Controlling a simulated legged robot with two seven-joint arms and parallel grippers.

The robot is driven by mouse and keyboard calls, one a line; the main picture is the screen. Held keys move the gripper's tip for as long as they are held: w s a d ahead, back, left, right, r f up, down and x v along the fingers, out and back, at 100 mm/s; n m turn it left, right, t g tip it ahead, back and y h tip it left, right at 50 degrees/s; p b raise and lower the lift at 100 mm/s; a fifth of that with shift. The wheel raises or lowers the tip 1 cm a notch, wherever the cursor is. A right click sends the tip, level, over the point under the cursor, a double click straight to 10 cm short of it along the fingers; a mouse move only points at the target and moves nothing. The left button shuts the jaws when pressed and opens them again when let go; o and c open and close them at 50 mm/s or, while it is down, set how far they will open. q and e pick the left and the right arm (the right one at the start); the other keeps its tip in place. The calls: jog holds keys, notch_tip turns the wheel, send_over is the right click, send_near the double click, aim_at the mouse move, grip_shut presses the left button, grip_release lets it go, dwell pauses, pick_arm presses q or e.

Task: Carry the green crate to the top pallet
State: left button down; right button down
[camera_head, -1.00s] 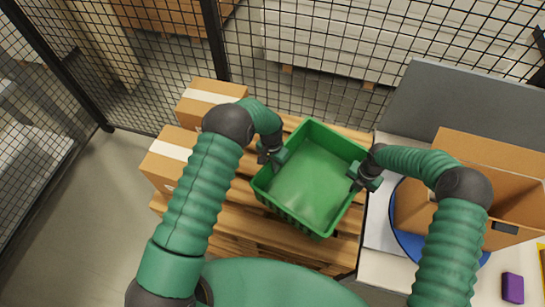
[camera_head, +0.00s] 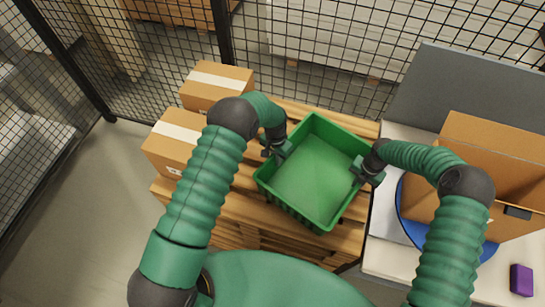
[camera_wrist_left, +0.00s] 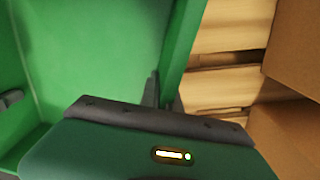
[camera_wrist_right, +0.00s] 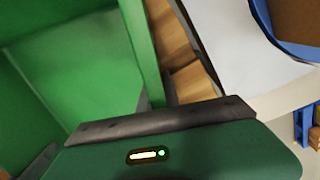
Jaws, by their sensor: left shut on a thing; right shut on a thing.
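The empty green crate (camera_head: 312,180) is over the wooden pallet (camera_head: 240,208) in the head view, turned at an angle. I cannot tell whether it touches the slats. My left gripper (camera_head: 278,150) is shut on the crate's left wall, and my right gripper (camera_head: 362,172) is shut on its right wall. In the left wrist view the crate wall (camera_wrist_left: 190,45) runs between the fingers, with pallet slats beyond it. In the right wrist view the crate wall (camera_wrist_right: 140,50) likewise meets the fingers.
Two taped cardboard boxes (camera_head: 216,85) (camera_head: 172,142) stand on the pallet's left side. A white table (camera_head: 385,225) at the right holds an open cardboard box (camera_head: 485,165) on a blue disc (camera_head: 490,250), and a purple block (camera_head: 521,280). Mesh fencing (camera_head: 310,60) stands behind.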

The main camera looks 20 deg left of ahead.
pick_arm(q)
jog(key=c, duration=1.8)
grip_release()
jog(key=shift+a+p, duration=0.1)
jog(key=shift+p, duration=0.25)
pick_arm(e)
jog(key=c, duration=1.8)
grip_release()
jog(key=shift+d, duration=0.1)
pick_arm(q)
jog(key=shift+o, duration=1)
jog(key=shift+w+f, duration=0.1)
jog(key=shift+w, duration=0.05)
pick_arm(e)
jog(key=shift+o, duration=1)
jog(key=shift+w+f, duration=0.1)
jog(key=shift+w, duration=0.1)
jog(key=shift+r, duration=0.2)
jog(key=r, duration=1.1)
jog(key=shift+s+d+r, duration=0.2)
jog(key=shift+r, duration=0.1)
pick_arm(q)
jog(key=r, duration=1.1)
jog(key=shift+w+a+r, duration=0.2)
jog(key=shift+r, duration=0.2)
pick_arm(e)
jog(key=shift+w+f, duration=0.1)
